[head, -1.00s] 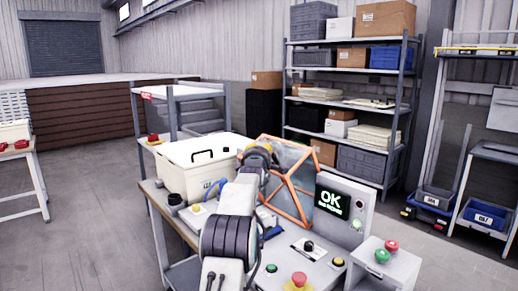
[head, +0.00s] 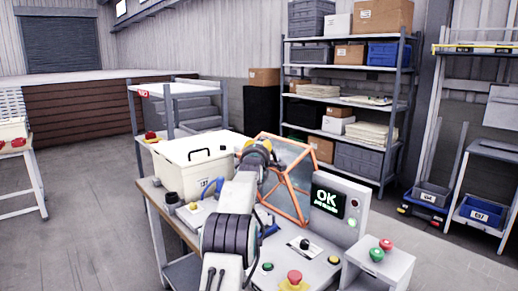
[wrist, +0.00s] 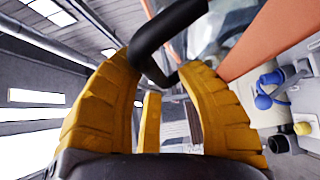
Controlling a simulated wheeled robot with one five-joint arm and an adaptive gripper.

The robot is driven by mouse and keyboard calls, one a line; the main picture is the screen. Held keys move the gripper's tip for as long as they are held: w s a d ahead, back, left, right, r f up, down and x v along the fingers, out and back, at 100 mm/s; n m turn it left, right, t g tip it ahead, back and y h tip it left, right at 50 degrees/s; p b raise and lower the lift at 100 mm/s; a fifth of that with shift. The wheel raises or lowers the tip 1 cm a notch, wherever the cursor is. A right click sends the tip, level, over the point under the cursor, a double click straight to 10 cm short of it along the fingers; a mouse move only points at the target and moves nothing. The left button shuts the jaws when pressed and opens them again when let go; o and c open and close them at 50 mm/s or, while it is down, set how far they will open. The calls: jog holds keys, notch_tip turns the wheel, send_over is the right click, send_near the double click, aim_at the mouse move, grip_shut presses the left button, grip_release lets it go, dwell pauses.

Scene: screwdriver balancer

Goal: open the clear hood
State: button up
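The clear hood (head: 293,158), a clear pane in an orange frame, stands tilted over the bench in the head view. Its orange edge (wrist: 262,42) shows at the upper right of the wrist view. A black bent handle (wrist: 168,32) crosses between the tips of my gripper's yellow fingers (wrist: 160,65). The fingers are spread around the handle and the bar overlaps the left fingertip. I cannot tell whether they press on it. In the head view my gripper (head: 262,150) is at the hood's upper left, partly hidden by my arm.
A cream lidded box (head: 191,165) stands left of my arm. An OK display (head: 327,201) is right of the hood. A red button (head: 294,277) is at the bench front, with a button pedestal (head: 378,268) to the right. Open floor lies at the left.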

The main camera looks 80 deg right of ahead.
jog(key=shift+a, duration=0.1)
jog(key=s+a, duration=0.1)
jog(key=a, duration=1)
jog(key=shift+s+a, duration=0.35)
dwell(0.4)
jog(key=shift+w, duration=0.1)
jog(key=shift+c, duration=0.2)
